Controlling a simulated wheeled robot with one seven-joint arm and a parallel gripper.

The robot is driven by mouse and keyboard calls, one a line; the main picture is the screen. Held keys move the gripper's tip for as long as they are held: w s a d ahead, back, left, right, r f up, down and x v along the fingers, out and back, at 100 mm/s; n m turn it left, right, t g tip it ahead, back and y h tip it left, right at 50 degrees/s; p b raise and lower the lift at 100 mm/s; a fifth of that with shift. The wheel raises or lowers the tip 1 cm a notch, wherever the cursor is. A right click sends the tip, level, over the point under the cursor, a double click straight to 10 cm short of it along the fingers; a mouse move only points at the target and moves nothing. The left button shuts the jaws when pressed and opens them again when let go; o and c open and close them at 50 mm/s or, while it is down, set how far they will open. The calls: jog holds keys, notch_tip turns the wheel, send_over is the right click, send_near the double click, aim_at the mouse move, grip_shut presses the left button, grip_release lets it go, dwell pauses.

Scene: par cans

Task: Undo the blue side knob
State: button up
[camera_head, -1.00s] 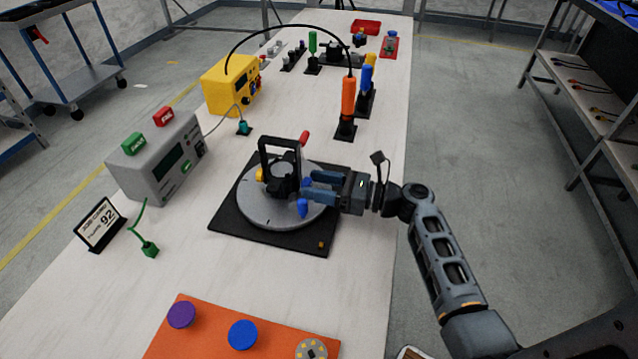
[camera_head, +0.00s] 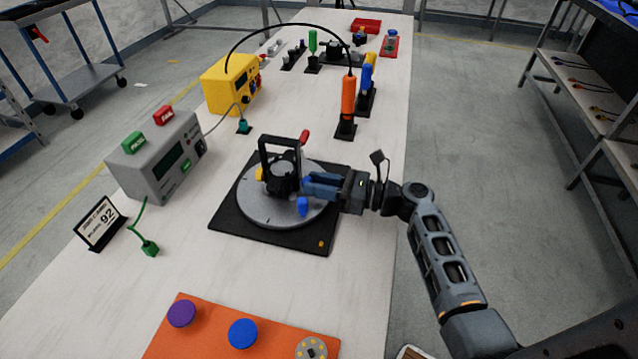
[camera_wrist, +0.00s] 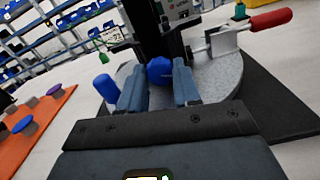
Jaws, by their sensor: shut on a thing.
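The black par can (camera_head: 282,176) stands on a round grey turntable (camera_head: 262,211), with a yellow part on its left and a red-handled part behind it. The blue side knob (camera_wrist: 160,69) is on the side of the can facing my gripper. My gripper (camera_head: 308,186) reaches in from the right, and its two fingers are shut on this knob. It also shows in the wrist view (camera_wrist: 160,76), with one finger on each side of the knob. A second blue, upright piece (camera_head: 302,206) stands just in front of the fingers, apart from them. The fingers partly hide the knob in the head view.
The turntable sits on a black base plate (camera_head: 230,230). A grey box (camera_head: 158,165) with a display stands to the left, and an orange-handled tool (camera_head: 348,100) stands behind. An orange board (camera_head: 210,333) with round knobs lies in front. The table's right edge is close under my arm.

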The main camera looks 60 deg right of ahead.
jog(key=n+b, duration=0.1)
jog(key=n, duration=0.3)
jog(key=shift+n, duration=0.3)
jog(key=o, duration=1.1)
jog(key=shift+c, duration=0.2)
jog(key=shift+s, duration=0.15)
jog(key=shift+b+v, duration=0.5)
jog(key=shift+v, duration=3.3)
